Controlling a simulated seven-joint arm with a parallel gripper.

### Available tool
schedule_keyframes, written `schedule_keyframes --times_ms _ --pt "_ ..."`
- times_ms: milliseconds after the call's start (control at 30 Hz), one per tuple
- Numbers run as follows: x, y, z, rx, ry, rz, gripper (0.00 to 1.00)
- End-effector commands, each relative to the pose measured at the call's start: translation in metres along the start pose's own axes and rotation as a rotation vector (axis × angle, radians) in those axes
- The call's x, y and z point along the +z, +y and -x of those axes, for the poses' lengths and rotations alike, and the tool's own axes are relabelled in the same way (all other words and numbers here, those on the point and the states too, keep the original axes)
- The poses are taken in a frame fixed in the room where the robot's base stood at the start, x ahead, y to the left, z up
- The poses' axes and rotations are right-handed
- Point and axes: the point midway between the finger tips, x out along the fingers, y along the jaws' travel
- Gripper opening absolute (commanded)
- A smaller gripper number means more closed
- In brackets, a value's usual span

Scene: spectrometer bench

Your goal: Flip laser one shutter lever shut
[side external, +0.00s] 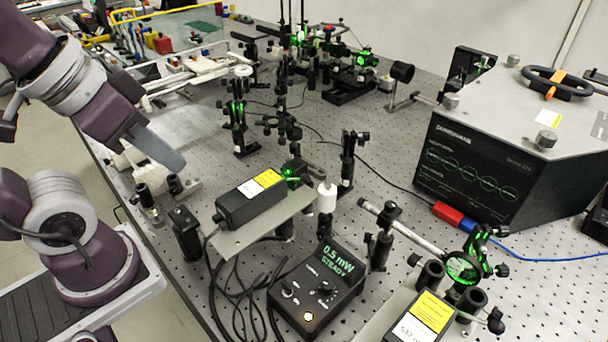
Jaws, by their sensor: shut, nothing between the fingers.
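A black laser box (248,200) with a yellow and white label sits on a grey plate in the middle of the side external view. A green glow shows at its right end, by a small black mount (296,172). A second labelled black box (420,318) is cut off by the bottom edge. I cannot tell which is laser one by a name on it. No shutter lever can be made out clearly on either box. My gripper (178,162) is shut and empty, above the bench, left of and higher than the middle laser box, apart from it.
A meter (318,285) reading "0.5 mW STEADY" stands in front with loose black cables beside it. A white-topped post (326,197), several optic mounts and a large black instrument (510,150) crowd the perforated bench (385,150). Its left edge lies near my arm.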

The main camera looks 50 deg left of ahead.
Motion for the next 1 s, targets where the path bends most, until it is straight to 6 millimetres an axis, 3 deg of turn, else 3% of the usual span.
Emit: schedule_keyframes --times_ms 167,333,467,600,800,1000 --pt "-0.014 0.003 0.003 -0.001 -0.056 -0.079 0.00" --pt "-0.064 0.021 0.001 -0.050 -0.234 -0.361 0.00" --pt "-0.103 0.052 -0.016 -0.140 -0.354 -0.591 0.00" --pt "-0.131 0.102 -0.041 -0.267 -0.435 -0.803 0.00" --pt "-0.138 0.159 -0.067 -0.412 -0.473 -0.974 0.00" --pt "-0.137 0.173 -0.072 -0.452 -0.476 -1.010 0.00"
